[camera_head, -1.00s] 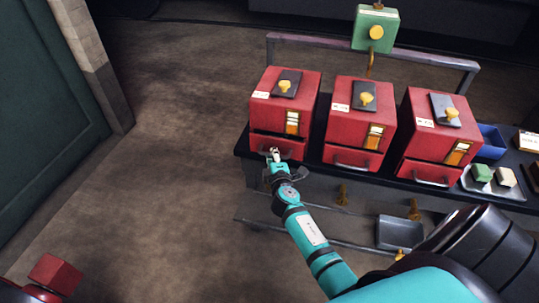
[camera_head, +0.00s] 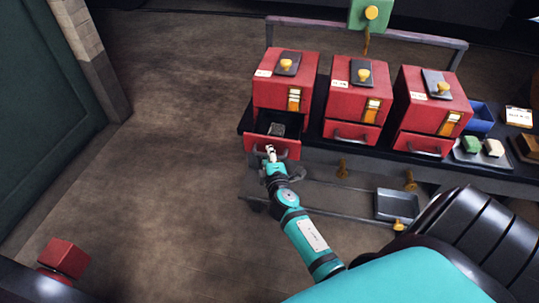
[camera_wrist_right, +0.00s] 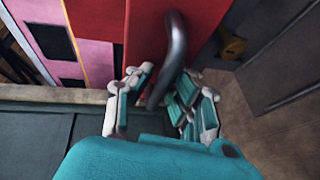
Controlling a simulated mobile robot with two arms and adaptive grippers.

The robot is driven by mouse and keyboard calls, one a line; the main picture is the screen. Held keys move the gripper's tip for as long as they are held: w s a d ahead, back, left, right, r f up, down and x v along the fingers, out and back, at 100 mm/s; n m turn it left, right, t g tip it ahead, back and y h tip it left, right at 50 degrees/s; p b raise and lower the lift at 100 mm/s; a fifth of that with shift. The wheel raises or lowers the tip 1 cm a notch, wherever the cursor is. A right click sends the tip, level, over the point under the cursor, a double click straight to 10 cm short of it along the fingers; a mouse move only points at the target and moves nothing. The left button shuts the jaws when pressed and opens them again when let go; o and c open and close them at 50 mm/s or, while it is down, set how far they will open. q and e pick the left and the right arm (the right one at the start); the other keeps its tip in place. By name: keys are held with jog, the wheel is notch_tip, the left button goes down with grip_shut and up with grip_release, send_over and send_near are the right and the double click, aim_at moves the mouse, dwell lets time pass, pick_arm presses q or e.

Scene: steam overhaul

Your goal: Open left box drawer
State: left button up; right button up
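Three red boxes stand in a row on a dark bench; each has a dark top plate with a brass knob. The left box (camera_head: 271,94) has its bottom drawer (camera_head: 287,151) pulled out toward me, with a dark grey object (camera_head: 277,130) inside. My right gripper (camera_head: 272,160) is at this drawer's front. My left gripper is not in view.
The middle box (camera_head: 352,103) and right box (camera_head: 427,103) have shut drawers. A blue bin (camera_head: 481,118) and a tray with two blocks (camera_head: 482,157) are to the right. Below hang brass hooks and a grey tray (camera_head: 397,204). Open floor lies left; a red block (camera_head: 65,257) is lower left.

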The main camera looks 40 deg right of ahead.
jog(key=o, duration=0.3)
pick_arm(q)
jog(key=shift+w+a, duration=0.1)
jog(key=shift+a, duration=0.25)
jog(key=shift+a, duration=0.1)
pick_arm(e)
jog(key=shift+s, duration=0.1)
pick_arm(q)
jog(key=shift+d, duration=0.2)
pick_arm(e)
jog(key=v, duration=1.2)
